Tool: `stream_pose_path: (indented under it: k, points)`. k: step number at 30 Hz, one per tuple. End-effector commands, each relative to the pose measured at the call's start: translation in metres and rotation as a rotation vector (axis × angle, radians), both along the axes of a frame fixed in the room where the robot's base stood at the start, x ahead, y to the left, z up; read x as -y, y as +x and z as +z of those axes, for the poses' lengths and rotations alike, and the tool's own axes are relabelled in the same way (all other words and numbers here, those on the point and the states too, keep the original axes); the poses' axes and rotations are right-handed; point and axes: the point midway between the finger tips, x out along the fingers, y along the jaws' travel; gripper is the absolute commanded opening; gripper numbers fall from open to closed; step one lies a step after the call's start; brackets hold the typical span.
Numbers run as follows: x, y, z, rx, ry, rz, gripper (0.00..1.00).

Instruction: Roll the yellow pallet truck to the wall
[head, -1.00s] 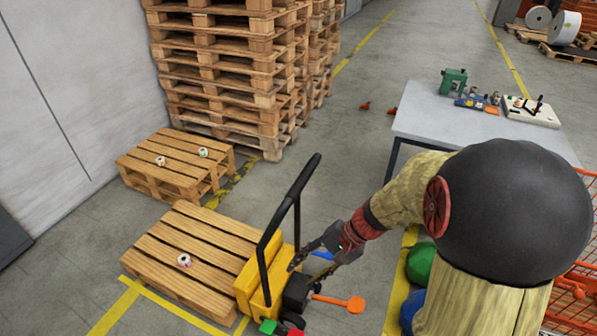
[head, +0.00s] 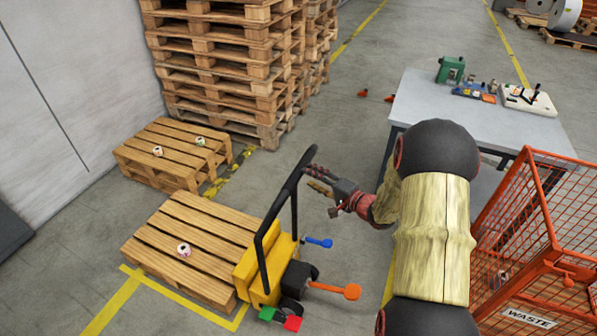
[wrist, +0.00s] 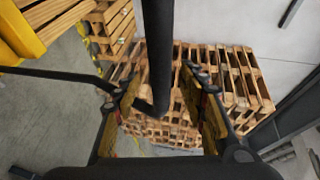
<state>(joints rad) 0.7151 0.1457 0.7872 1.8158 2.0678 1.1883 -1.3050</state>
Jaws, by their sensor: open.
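The yellow pallet truck (head: 252,268) stands at the right end of a wooden pallet (head: 197,230) with a small label roll on it. Its black handle (head: 292,190) rises and leans to the right. Blue, orange, green and red levers stick out by its base. My gripper (head: 318,180) is open near the top of the handle, on its right side. In the wrist view a black handle bar (wrist: 160,60) runs between the open fingers (wrist: 165,105); contact cannot be made out. The grey wall (head: 85,75) is at the left.
A second low pallet (head: 170,175) with small rolls lies by the wall. A tall pallet stack (head: 225,75) stands behind it. A grey table (head: 430,110) and an orange waste cage (head: 530,230) are at the right. Yellow lines mark the floor.

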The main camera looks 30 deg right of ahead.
Motion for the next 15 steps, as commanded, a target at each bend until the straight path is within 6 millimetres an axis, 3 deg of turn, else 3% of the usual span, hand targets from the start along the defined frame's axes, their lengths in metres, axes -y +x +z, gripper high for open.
stream_pose_path:
  k: [9, 15]
  points:
    - [-0.014, 0.046, -0.01, -0.001, 0.002, 0.005, 0.42]
    - [-0.018, 0.063, -0.012, -0.001, 0.002, 0.003, 0.42]
